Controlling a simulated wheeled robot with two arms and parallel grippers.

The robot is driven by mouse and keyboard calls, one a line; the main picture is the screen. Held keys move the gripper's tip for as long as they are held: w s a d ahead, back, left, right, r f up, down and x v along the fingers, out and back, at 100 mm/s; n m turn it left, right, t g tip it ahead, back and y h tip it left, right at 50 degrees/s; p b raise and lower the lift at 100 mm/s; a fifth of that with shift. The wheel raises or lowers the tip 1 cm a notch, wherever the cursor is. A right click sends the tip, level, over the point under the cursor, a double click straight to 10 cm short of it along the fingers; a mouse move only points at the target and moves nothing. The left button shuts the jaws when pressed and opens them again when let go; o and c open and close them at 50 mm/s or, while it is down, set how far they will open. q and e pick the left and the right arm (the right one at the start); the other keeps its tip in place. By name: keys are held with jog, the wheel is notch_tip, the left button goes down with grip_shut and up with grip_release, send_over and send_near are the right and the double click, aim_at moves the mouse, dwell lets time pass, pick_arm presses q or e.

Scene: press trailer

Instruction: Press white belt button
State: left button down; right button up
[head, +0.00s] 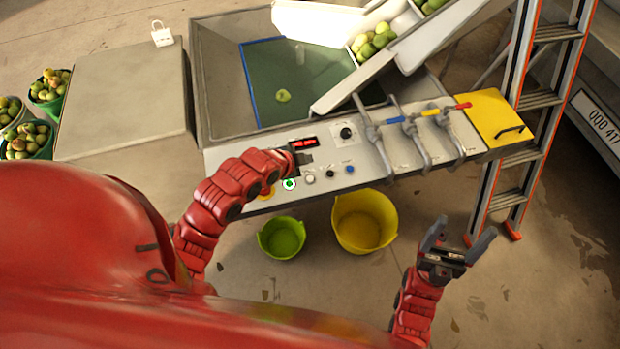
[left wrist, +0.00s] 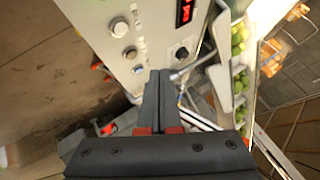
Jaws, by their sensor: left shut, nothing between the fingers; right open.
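The white belt button (head: 309,179) is a small round button on the front of the pale control panel (head: 385,172), between a green button (head: 290,184) and a black button (head: 329,173). It also appears as a pale round button (left wrist: 120,27) near the top of the left wrist view. My left gripper (head: 303,160) is over the panel, just behind the button row and partly hidden by its own arm. Its fingers (left wrist: 159,74) are shut and empty, apart from the white button. My right gripper (head: 458,240) is open and empty in front of the panel.
A blue button (head: 349,169), a black knob (head: 346,133) and a red display (head: 304,143) are on the panel. Levers (head: 411,135) stand to the right. Green (head: 282,238) and yellow (head: 365,221) buckets sit below. A ladder (head: 530,100) stands at the right.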

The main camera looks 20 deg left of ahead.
aim_at(310, 179)
pick_arm(q)
notch_tip(310, 179, down, 8)
jog(key=b, duration=0.5)
jog(key=shift+r, duration=0.15)
dwell(1.6)
jog(key=shift+f+b, duration=0.35)
